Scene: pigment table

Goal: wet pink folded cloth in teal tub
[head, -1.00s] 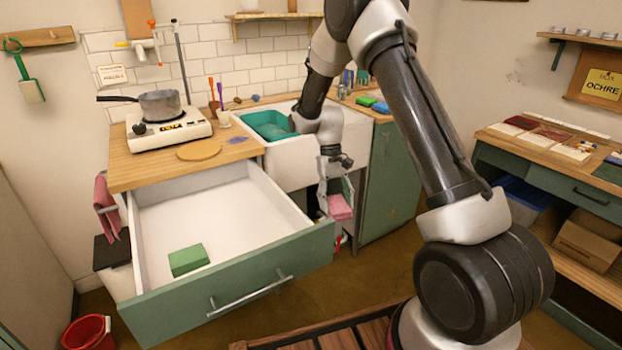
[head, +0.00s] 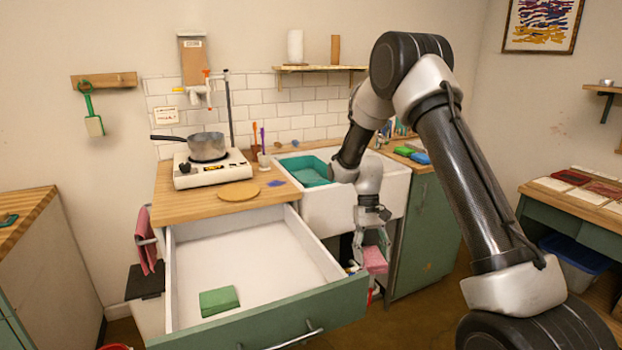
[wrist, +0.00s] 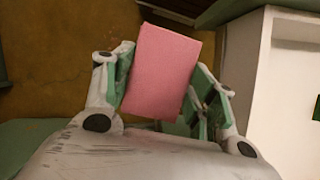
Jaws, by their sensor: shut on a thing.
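My gripper (head: 372,247) is shut on the pink folded cloth (head: 375,261), in front of the sink cabinet and below the sink's level. In the wrist view the pink folded cloth (wrist: 161,72) sits between the two green-padded fingers of my gripper (wrist: 160,90). I cannot tell from its look whether it is wet. The teal tub (head: 309,170) stands in the white sink (head: 326,212), above and to the left of my gripper. My forearm hides part of the tub's right side.
An open drawer (head: 265,262) with a green folded cloth (head: 219,301) in it juts out left of my gripper. A hotplate with a pot (head: 207,147) stands on the wooden counter. Green and blue blocks (head: 412,154) lie right of the sink.

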